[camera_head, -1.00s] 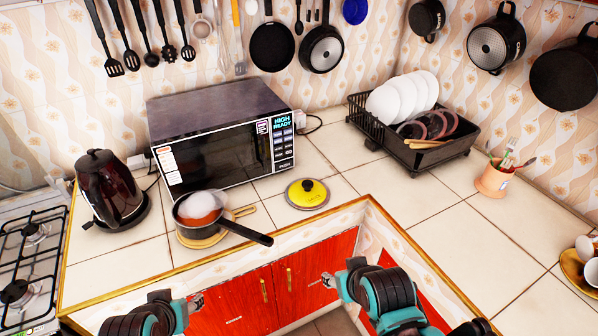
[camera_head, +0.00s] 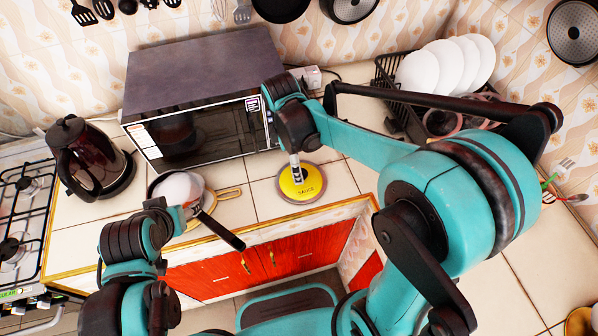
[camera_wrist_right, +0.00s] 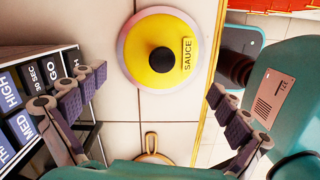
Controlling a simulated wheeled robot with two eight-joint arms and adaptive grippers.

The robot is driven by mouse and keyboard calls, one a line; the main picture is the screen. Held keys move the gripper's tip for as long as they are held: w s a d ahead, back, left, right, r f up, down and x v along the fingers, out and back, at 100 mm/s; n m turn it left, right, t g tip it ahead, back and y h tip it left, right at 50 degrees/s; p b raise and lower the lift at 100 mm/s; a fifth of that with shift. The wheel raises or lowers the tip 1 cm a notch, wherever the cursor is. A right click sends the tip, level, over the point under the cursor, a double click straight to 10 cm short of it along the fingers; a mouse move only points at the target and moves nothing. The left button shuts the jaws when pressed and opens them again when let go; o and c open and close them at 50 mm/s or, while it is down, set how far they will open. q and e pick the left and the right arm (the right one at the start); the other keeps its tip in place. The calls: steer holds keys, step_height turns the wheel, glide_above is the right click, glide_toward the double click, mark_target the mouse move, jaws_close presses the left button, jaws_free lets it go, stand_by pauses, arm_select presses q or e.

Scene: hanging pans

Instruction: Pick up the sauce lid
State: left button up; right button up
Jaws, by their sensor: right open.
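The sauce lid (camera_head: 305,188) is a yellow disc with a pale rim and the label "SAUCE". It lies flat on the tiled counter in front of the microwave. In the right wrist view the whole lid (camera_wrist_right: 146,34) shows, with its black knob (camera_wrist_right: 162,60). My right gripper (camera_head: 295,163) reaches down over the lid and hides its knob in the head view. In the wrist view its fingers (camera_wrist_right: 155,86) are spread wide with nothing between them. My left gripper (camera_head: 190,211) is beside the saucepan; its finger opening is unclear.
The microwave (camera_head: 195,65) stands close behind my right gripper. The saucepan (camera_head: 162,187) has its dark handle pointing toward the front edge. A kettle (camera_head: 85,165) is at the left, and a dish rack (camera_head: 400,122) with plates is at the back right.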

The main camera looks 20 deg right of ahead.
steer(key=shift+s+d+f+b, duration=0.1)
steer(key=shift+d+f+b, duration=0.1)
steer(key=shift+f, duration=0.3)
steer(key=shift+s+d+f+b, duration=0.1)
steer(key=shift+f+b, duration=0.05)
steer(key=shift+f, duration=0.35)
steer(key=f, duration=0.1)
steer(key=f+b, duration=0.1)
steer(key=f, duration=0.1)
steer(key=f+b, duration=0.1)
steer(key=f, duration=0.1)
steer(key=shift+d, duration=0.3)
steer(key=shift+r, duration=0.15)
steer(key=shift+s, duration=0.15)
steer(key=c, duration=1.9)
